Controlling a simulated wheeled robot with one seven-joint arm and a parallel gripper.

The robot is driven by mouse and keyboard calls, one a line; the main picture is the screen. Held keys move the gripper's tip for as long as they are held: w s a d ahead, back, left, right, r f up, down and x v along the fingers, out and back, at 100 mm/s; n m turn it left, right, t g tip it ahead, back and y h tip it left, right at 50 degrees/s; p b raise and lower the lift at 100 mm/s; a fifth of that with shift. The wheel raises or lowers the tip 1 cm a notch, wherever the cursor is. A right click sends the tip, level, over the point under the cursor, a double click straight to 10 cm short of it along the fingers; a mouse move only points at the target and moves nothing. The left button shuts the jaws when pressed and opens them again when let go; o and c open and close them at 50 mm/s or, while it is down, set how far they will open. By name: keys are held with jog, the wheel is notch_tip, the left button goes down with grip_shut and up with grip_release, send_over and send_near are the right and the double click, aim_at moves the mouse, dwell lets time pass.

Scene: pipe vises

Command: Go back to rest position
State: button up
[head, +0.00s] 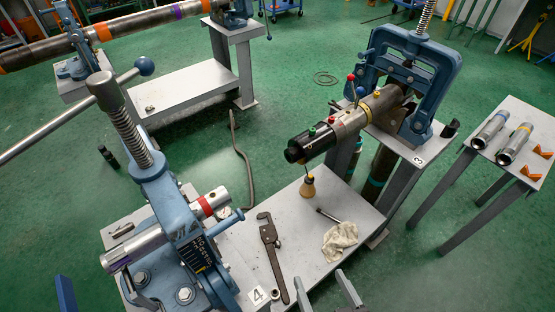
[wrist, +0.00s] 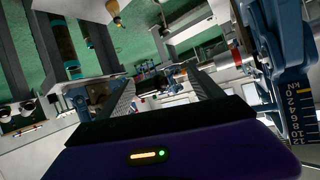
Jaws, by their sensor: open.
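My gripper (head: 321,278) shows at the bottom edge of the head view, its two grey fingers apart with nothing between them. In the wrist view my gripper (wrist: 158,82) also has its fingers spread and empty. In the head view it is in front of the grey bench shelf (head: 302,222), close to the pipe wrench (head: 271,258) and the white rag (head: 340,240). I see no contact with either. The rest of my arm is out of the head view.
A blue vise (head: 152,190) marked 4 clamps a pipe (head: 136,250) at left. Vise 3 (head: 432,62) holds a dark tool (head: 312,143) at back right. A side table (head: 517,125) with two short pipes stands at right.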

jog(key=s+d+r+h, duration=0.1)
jog(key=s+d+r, duration=0.2)
jog(key=s, duration=0.3)
jog(key=s+d+r+t+h, duration=0.1)
jog(key=s+d+r, duration=0.2)
jog(key=s+d, duration=0.1)
jog(key=s+d+r+m+h, duration=0.1)
jog(key=s+d+r, duration=0.2)
jog(key=s, duration=0.4)
jog(key=shift+s+d+r+t, duration=0.35)
jog(key=shift+r+t, duration=0.05)
jog(key=shift+r, duration=0.05)
